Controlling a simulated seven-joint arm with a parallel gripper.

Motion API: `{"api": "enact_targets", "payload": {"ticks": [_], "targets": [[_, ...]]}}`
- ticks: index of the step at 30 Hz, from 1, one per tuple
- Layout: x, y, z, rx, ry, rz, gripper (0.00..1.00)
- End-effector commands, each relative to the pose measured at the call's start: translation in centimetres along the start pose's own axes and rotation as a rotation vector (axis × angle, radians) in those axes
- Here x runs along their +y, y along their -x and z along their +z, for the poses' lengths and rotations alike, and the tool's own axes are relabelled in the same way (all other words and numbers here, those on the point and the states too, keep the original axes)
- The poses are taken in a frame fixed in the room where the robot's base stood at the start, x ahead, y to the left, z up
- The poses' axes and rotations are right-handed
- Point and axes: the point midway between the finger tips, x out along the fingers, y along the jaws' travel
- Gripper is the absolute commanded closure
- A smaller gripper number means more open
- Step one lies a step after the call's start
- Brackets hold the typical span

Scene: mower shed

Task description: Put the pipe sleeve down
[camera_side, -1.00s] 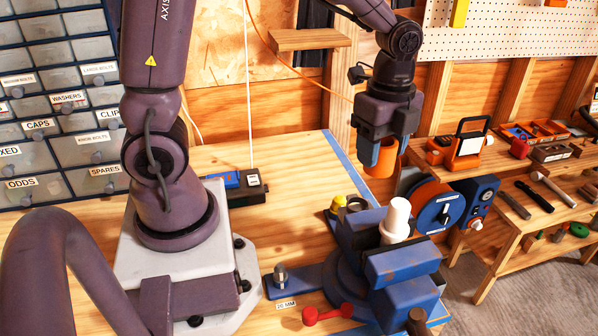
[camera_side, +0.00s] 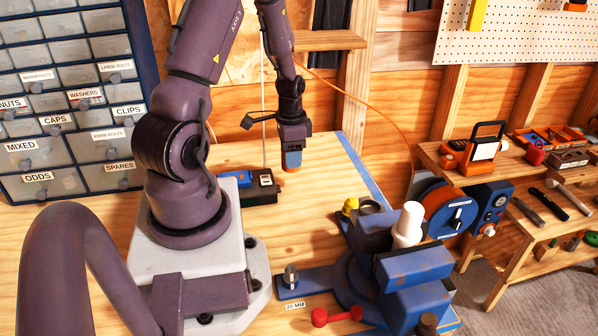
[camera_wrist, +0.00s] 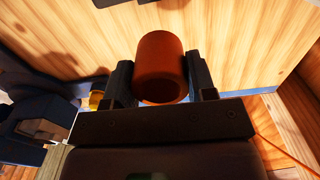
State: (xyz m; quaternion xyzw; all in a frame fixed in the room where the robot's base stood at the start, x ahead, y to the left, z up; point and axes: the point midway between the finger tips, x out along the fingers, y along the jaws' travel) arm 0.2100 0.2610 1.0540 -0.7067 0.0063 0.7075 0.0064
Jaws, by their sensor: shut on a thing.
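The pipe sleeve is an orange hollow cylinder (camera_wrist: 158,50). In the wrist view it sits between the two fingers of my gripper (camera_wrist: 160,70), which is shut on it, with its open end facing the camera. In the side view my gripper (camera_side: 292,157) is over the back part of the wooden bench, and only a small orange strip of the sleeve (camera_side: 290,169) shows beneath the fingers. The sleeve appears held above the bench; the gap is hard to judge.
A blue and black battery charger (camera_side: 262,187) sits on the bench just left of my gripper. A blue vise (camera_side: 405,270) with a white cylinder (camera_side: 408,222) stands front right. Bare bench lies between them. A drawer cabinet (camera_side: 75,100) stands left.

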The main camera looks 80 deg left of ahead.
Motion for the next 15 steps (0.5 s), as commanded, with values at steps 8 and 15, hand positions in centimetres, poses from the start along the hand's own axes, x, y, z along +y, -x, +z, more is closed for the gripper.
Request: {"api": "enact_targets", "payload": {"ticks": [8, 15], "targets": [[0.1, -3.5, 0.0, -0.002, -0.002, 0.003, 0.62], [0.1, -5.9, 0.0, 0.0, -0.004, 0.001, 0.62]]}}
